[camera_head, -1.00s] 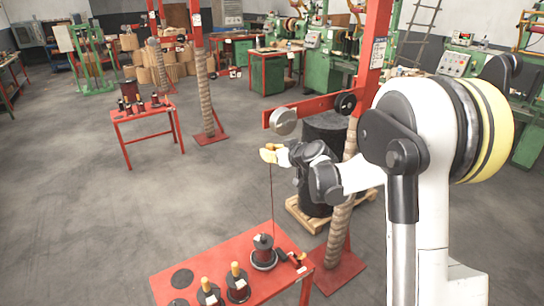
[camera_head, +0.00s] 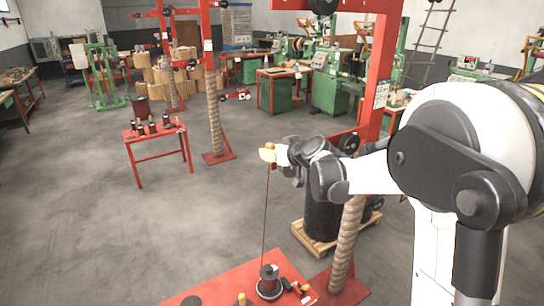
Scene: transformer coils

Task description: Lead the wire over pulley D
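My gripper (camera_head: 270,153) is raised above the near red table, left of the red pulley stand. A small orange and cream end piece (camera_head: 267,154) is at its tips, and it appears shut on this piece. The thin dark red wire (camera_head: 265,215) runs nearly straight from there down to the spool (camera_head: 269,283) on the table. A black pulley (camera_head: 348,143) shows on the stand's lower arm, behind my wrist. Another black pulley (camera_head: 324,5) is on the upper arm at the top edge. I cannot read which pulley is D. The wire touches neither visible pulley.
The red stand post (camera_head: 380,75) and its upper crossbar (camera_head: 345,6) rise close behind my arm. A dark drum (camera_head: 322,220) stands on a pallet (camera_head: 318,243) below. The near red table (camera_head: 225,282) is at the bottom. Open floor lies to the left.

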